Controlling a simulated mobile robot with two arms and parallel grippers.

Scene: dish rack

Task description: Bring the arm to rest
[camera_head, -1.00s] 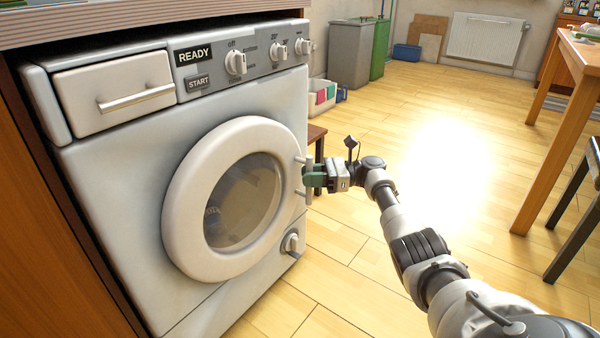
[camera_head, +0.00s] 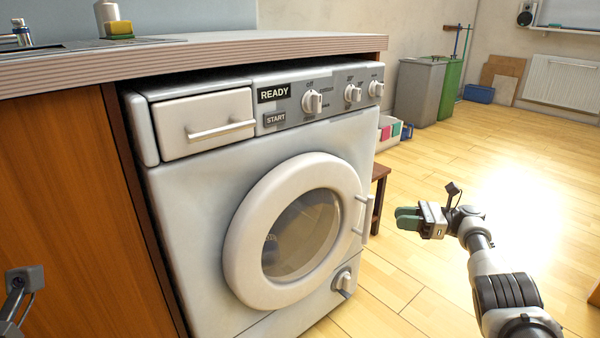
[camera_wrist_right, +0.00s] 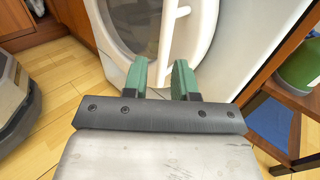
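My right gripper (camera_head: 402,218) is to the right of the washing machine (camera_head: 200,215), clear of its door handle (camera_head: 364,218). Its green fingers are apart with nothing between them, and the right wrist view also shows the open gripper (camera_wrist_right: 160,80) facing the machine. The round white door (camera_head: 242,235) appears shut. A small grey part of my left arm (camera_head: 22,285) shows at the lower left edge; its gripper fingers are outside the picture.
A countertop (camera_head: 200,58) overhangs the machine. A small brown stool (camera_head: 379,195) stands just right of the machine, behind my right gripper. Grey (camera_head: 418,92) and green (camera_head: 452,88) bins stand further back. The wooden floor (camera_head: 440,165) around my right arm is largely clear.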

